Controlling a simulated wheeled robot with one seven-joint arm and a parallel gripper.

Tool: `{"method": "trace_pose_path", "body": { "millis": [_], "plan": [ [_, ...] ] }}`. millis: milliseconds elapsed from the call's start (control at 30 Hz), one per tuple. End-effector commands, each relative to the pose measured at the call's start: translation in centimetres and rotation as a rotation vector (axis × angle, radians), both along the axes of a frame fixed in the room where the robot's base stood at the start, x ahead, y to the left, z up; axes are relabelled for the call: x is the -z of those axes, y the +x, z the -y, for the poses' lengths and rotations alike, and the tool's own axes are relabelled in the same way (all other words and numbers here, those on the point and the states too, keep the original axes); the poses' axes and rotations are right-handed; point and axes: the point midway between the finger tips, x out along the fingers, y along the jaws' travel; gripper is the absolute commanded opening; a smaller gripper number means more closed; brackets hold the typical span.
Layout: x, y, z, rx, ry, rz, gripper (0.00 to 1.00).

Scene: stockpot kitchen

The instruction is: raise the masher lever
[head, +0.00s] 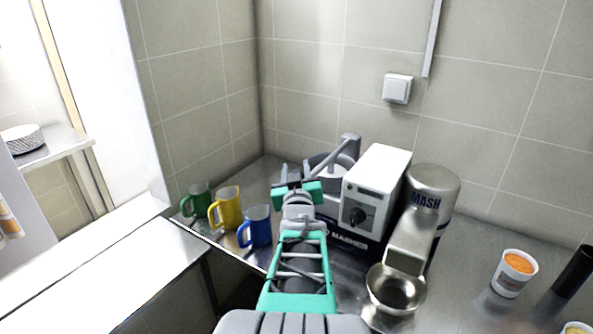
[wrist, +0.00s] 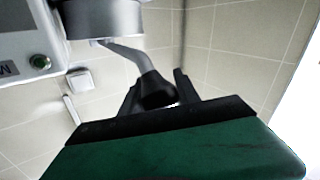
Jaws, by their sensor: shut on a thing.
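The masher (head: 377,185) stands on the steel counter, a white and dark box with a black dial and a grey round pot (head: 322,168) at its back left. In the wrist view, part of its body (wrist: 25,42) and a grey cylinder (wrist: 103,18) show at upper left. The masher lever (wrist: 126,54) is a bent grey rod ending in a black knob (wrist: 154,85). My gripper (wrist: 157,92) is shut on the lever at this knob, with one dark finger on each side. In the head view my gripper (head: 298,188) is left of the masher, and the lever grip is hidden.
A steel MASH canister (head: 433,183) with a chute and bowl (head: 396,290) stands right of the masher. Green (head: 196,199), yellow (head: 226,207) and blue (head: 257,227) mugs stand close on the left. An orange-filled cup (head: 511,277) is at right. The tiled wall is behind.

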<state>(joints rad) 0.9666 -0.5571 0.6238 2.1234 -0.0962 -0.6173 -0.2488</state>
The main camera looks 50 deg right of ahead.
Motion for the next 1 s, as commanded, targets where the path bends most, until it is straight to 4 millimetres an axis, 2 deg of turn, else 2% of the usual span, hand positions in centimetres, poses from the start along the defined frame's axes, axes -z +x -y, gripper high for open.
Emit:
{"method": "trace_pose_path", "body": {
  "millis": [33, 200, 767, 1000],
  "plan": [
    [0.0, 0.0, 0.0, -0.001, 0.0, 0.0, 0.14],
    [0.0, 0.0, 0.0, 0.0, 0.001, -0.001, 0.0],
    [-0.1, 0.0, 0.1, 0.002, 0.003, 0.0, 0.0],
    [-2.3, 0.4, 0.9, 0.017, 0.05, -0.004, 0.0]
  ]
}}
